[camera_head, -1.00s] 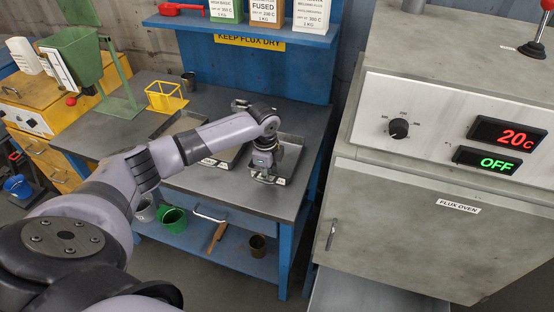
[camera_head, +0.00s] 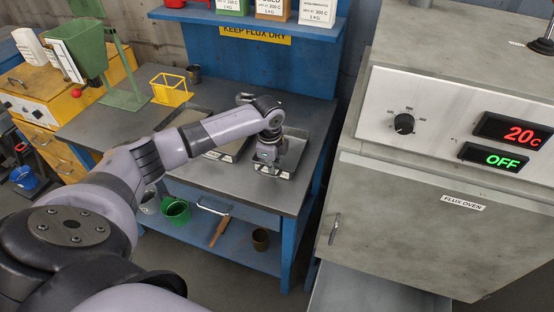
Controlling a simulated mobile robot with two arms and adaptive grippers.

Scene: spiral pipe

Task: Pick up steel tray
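Shallow steel trays lie on the dark workbench. The right-hand steel tray (camera_head: 298,148) is at the bench's right side, with a small pale label on its front. My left gripper (camera_head: 267,170) points down at the front left of this tray and hides part of it. Its fingers are small and dark here, and I cannot tell whether they are open or shut on the rim. Another tray (camera_head: 231,154) lies just left of it, partly hidden by my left arm. A third tray (camera_head: 188,121) lies farther left. My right gripper is not in view.
A flux oven (camera_head: 400,190) reading 20 C and OFF stands right of the workbench (camera_head: 250,192). A blue shelf (camera_head: 250,20) with containers is behind. A yellow wire basket (camera_head: 170,90) and green hopper (camera_head: 88,50) stand left. Buckets and a brush sit on the lower shelf.

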